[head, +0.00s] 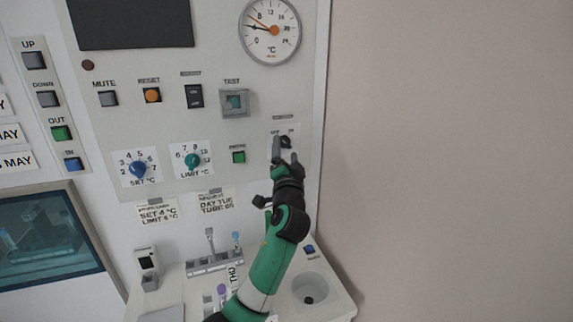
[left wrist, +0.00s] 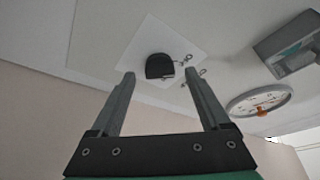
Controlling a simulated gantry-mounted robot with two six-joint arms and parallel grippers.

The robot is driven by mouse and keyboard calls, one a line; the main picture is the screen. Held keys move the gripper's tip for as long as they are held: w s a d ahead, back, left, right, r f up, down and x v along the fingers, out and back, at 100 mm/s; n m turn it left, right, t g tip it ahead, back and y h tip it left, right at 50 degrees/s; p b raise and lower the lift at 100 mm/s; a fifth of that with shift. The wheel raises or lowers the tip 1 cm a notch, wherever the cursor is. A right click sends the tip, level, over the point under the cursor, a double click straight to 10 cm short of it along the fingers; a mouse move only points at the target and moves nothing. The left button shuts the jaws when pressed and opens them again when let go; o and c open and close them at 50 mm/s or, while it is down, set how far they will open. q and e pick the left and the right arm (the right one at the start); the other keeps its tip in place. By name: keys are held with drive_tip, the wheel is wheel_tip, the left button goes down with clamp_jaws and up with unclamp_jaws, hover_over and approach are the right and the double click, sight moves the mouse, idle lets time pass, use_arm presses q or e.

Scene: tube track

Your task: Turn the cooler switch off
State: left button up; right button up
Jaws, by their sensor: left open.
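A small dark rotary switch (head: 286,141) sits on a white plate at the right side of the panel, with small lettering above it that I cannot fully read. My right gripper is not in view.
A grey framed TEST button (head: 235,103) and a round gauge (head: 270,30) are above the switch. A green button (head: 238,157), a teal limit knob (head: 192,160) and a blue set knob (head: 138,169) are left of it. A shelf with a tube rack (head: 214,262) is below.

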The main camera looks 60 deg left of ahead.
use_arm(q)
drive_tip(key=p+v, duration=0.1)
drive_tip(key=v, duration=0.8)
drive_tip(key=shift+d, duration=0.35)
drive_tip(key=shift+s+f, duration=0.1)
drive_tip(key=shift+s, duration=0.05)
